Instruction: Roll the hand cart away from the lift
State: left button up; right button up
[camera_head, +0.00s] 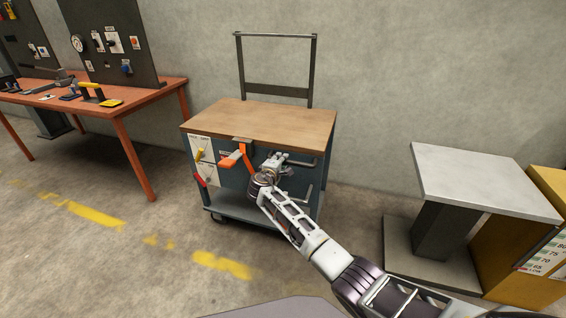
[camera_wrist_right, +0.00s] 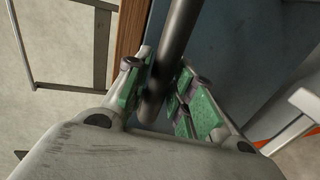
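The hand cart (camera_head: 258,118) has a wooden top, blue-grey sides and a dark upright push frame at its back. It stands on castors on the floor. The lift, with a pale platform (camera_head: 485,180) on a dark column, is to its right with a clear gap between. My right gripper (camera_head: 278,160) is at the cart's front side below the top. In the right wrist view, the green-padded fingers (camera_wrist_right: 163,90) close on both sides of a dark handle bar (camera_wrist_right: 178,35). My left gripper is out of view.
An orange workbench (camera_head: 140,98) with tools and a dark pegboard stands at the left. An orange lever (camera_head: 231,160) and a panel with coloured handles (camera_head: 200,155) are on the cart's front. Worn yellow floor marks (camera_head: 222,264) cross the open floor. A wall is behind.

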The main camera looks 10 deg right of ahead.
jog(key=shift+o, duration=1.1)
jog(key=shift+d, duration=0.1)
jog(key=shift+d, duration=0.1)
jog(key=shift+s, duration=0.15)
jog(key=v, duration=1.1)
jog(key=shift+s+a, duration=0.25)
jog(key=shift+a, duration=0.15)
